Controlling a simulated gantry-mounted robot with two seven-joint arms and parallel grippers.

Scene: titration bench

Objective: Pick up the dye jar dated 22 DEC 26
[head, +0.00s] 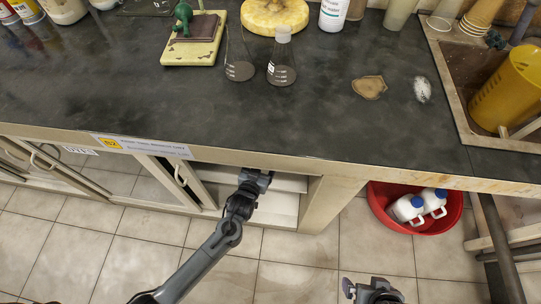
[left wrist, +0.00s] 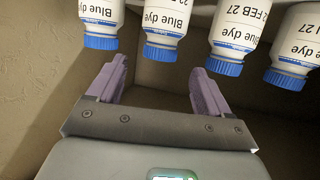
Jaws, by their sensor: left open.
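Several white jars with blue caps and "Blue dye" labels show upside down in the left wrist view. The far-left jar (left wrist: 100,22) and the second jar (left wrist: 166,28) have dates cut off or too partial to read. The third jar (left wrist: 237,35) reads "FEB 27". The far-right jar (left wrist: 296,45) ends in "27". No label readable as 22 DEC 26 shows. My left gripper (left wrist: 160,80) is open and empty, its fingers apart from the jars. In the head view my left gripper (head: 258,179) is at the open cabinet; no jars show there. My right gripper (head: 370,288) is low at the bottom edge.
The cabinet (head: 288,183) under the bench has an open front, with a sliding door (head: 168,180) at its left. The dark benchtop (head: 200,115) overhangs it and carries flasks (head: 281,70). A red tub (head: 376,200) with white bottles stands right of the cabinet.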

